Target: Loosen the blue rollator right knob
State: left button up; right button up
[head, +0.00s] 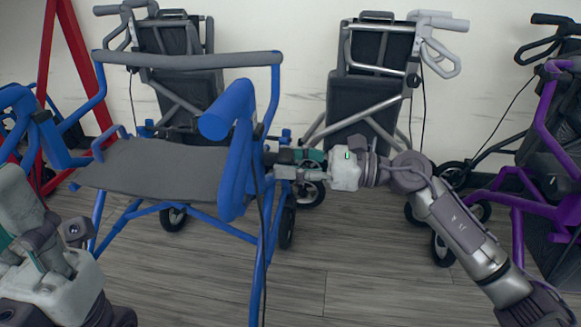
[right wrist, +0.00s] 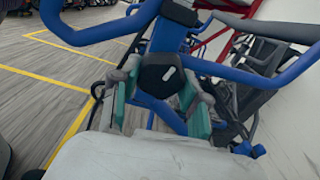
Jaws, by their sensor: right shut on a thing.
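The blue rollator (head: 238,165) stands at the left of the head view, with a dark seat and blue tubes. Its right knob (right wrist: 160,74) is black and sits between the fingers of my right gripper (right wrist: 158,98) in the right wrist view. In the head view my right gripper (head: 283,160) reaches in from the right to the rollator's right side, and the blue tube partly hides its tips and the knob. The right gripper is shut on the knob. My left gripper (head: 40,262) is at the lower left, apart from the knob; its fingers do not show clearly.
Two grey rollators, one at the back left (head: 175,45) and one at the back middle (head: 362,95), stand by the white wall. A purple rollator (head: 542,125) is at the right. A red frame (head: 45,75) is at the far left. Bare floor (head: 350,270) lies in front.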

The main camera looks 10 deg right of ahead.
jog(key=shift+f, duration=0.1)
dwell(0.3)
jog(key=o, duration=1.2)
jog(key=shift+c, duration=0.2)
jog(key=v, duration=1.2)
